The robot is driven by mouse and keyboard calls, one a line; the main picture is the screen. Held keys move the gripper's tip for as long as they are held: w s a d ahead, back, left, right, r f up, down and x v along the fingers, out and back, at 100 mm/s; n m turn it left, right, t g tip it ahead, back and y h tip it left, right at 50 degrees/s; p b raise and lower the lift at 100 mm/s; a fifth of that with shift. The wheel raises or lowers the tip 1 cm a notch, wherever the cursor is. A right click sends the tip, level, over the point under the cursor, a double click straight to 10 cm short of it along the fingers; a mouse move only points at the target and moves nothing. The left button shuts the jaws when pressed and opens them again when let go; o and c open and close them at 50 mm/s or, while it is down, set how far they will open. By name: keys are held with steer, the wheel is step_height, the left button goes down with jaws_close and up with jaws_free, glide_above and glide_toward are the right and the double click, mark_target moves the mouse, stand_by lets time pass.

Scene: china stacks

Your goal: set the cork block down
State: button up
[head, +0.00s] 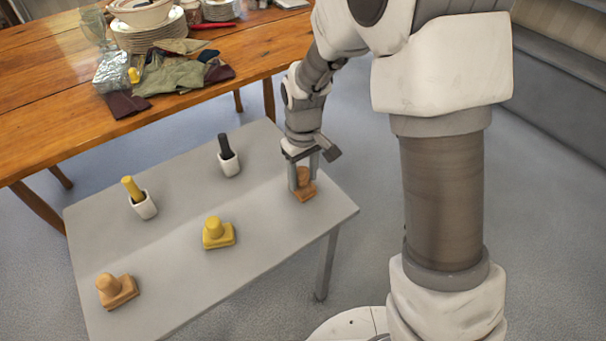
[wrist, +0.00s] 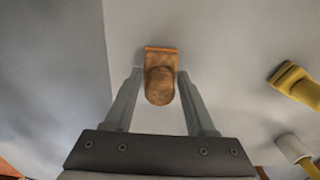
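The cork block (head: 304,194), brown with a rounded knob on a flat base, is at the right end of the small grey table (head: 180,255). It looks upright, with its base seemingly on the tabletop. In the wrist view the cork block (wrist: 160,84) lies between the fingertips of my gripper (wrist: 160,75). A thin gap shows on each side of the knob, so the fingers look open around it, not pressed on it. In the head view my gripper (head: 304,180) points down over the block, partly covering the knob.
A yellow block (head: 218,234) and a tan block (head: 116,290) stand on the grey table. White cups with a yellow handle (head: 143,205) and a dark handle (head: 229,163) stand farther back. The wooden table (head: 50,100) behind holds plates and cloths. The grey table's right edge is close.

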mark_target(303, 171)
steer(key=o, duration=0.4)
step_height(303, 171, up, 13)
steer(key=p, duration=0.4)
steer(key=s+d+r+m+t, duration=0.2)
steer(key=s+d+r, duration=0.2)
steer(key=s, duration=0.2)
steer(key=s+d+r+m+t, duration=0.1)
steer(key=s+d+r+m, duration=0.1)
steer(key=s+d+r, duration=0.2)
steer(key=s+d+r+m+t, duration=0.2)
steer(key=s+d+r, duration=0.2)
steer(key=s, duration=0.4)
steer(key=shift+s+d+r+m+t, duration=0.2)
steer(key=shift+s+r+m+t, duration=0.15)
steer(key=shift+r, duration=0.25)
step_height(303, 171, up, 19)
steer(key=p, duration=1.9)
steer(key=shift+w, duration=0.1)
